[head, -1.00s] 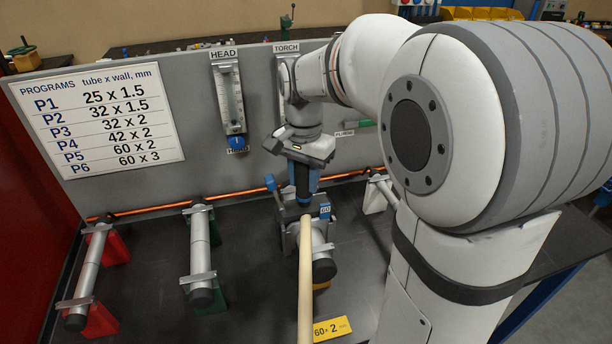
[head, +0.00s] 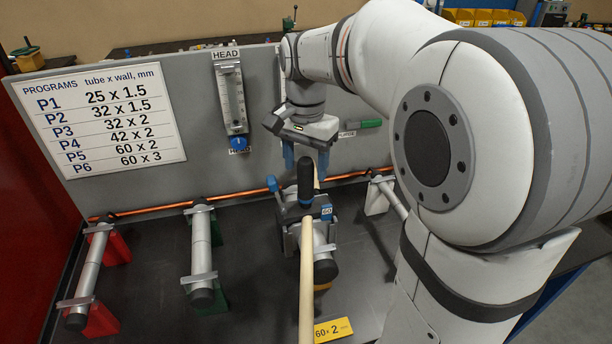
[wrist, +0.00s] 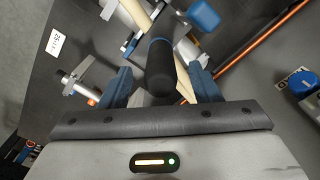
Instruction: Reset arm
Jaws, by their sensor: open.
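My gripper (head: 305,162) is open and empty above the clamp unit (head: 308,212) in the middle of the bench. Its two blue fingers point down. In the wrist view my gripper (wrist: 160,88) has its fingers spread apart, with the black handle (wrist: 160,68) showing between them. The same black handle (head: 305,180) stands upright on the clamp unit in the head view, just below the fingertips. I cannot tell exactly how much gap lies between handle and fingers. My white arm reaches in from the right.
A pale rod (head: 306,285) runs from the clamp unit toward the front edge. Other tubes on stands (head: 201,245) and (head: 92,268) are at left. A copper pipe (head: 240,200) runs along the back panel (head: 180,175). A yellow "60 x 2" label (head: 333,329) lies in front.

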